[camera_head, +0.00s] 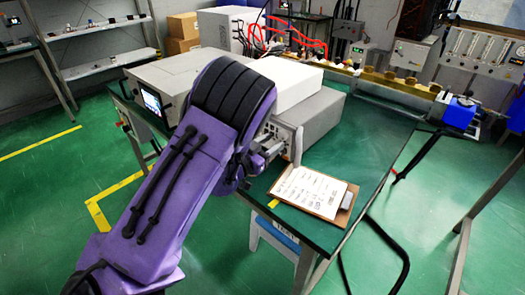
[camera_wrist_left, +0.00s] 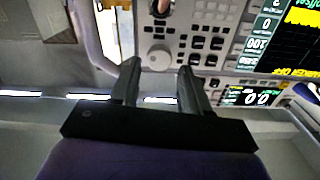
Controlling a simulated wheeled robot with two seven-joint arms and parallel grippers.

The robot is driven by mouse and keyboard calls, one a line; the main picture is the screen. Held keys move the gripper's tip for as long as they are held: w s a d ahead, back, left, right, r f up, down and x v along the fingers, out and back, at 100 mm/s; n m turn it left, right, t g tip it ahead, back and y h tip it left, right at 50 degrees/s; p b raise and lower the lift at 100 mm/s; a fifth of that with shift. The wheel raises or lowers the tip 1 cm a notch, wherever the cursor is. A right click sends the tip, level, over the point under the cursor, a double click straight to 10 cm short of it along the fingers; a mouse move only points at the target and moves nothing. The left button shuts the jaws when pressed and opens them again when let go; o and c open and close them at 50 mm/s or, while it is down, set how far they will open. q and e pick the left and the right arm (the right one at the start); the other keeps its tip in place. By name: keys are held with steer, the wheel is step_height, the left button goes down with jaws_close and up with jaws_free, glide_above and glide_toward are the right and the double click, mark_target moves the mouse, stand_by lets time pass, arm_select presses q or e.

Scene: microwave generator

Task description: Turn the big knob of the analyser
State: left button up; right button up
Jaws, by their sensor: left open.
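The analyser (camera_head: 318,117) is a grey box on the green table, with a white box on top of it. Its front is mostly hidden by my purple left arm in the head view. In the left wrist view the panel of the analyser (camera_wrist_left: 205,43) fills the upper right, with buttons and lit displays. The big knob (camera_wrist_left: 157,55) is round and pale grey, just beyond my left fingertips and in line with the gap between them. My left gripper (camera_wrist_left: 158,70) is open and empty; contact with the knob cannot be told. My right gripper is not in view.
A clipboard with paper (camera_head: 308,190) lies on the table (camera_head: 372,137) right of my arm. A light handle (camera_wrist_left: 97,35) stands left of the panel. Another device with a small screen (camera_head: 152,99) is at the left. Green table is bare behind the clipboard.

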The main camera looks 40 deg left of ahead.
arm_select(q)
steer(key=s+b, duration=0.1)
steer(key=s, duration=0.6)
steer(key=shift+a, duration=0.25)
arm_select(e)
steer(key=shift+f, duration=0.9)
arm_select(q)
steer(key=shift+s, duration=0.15)
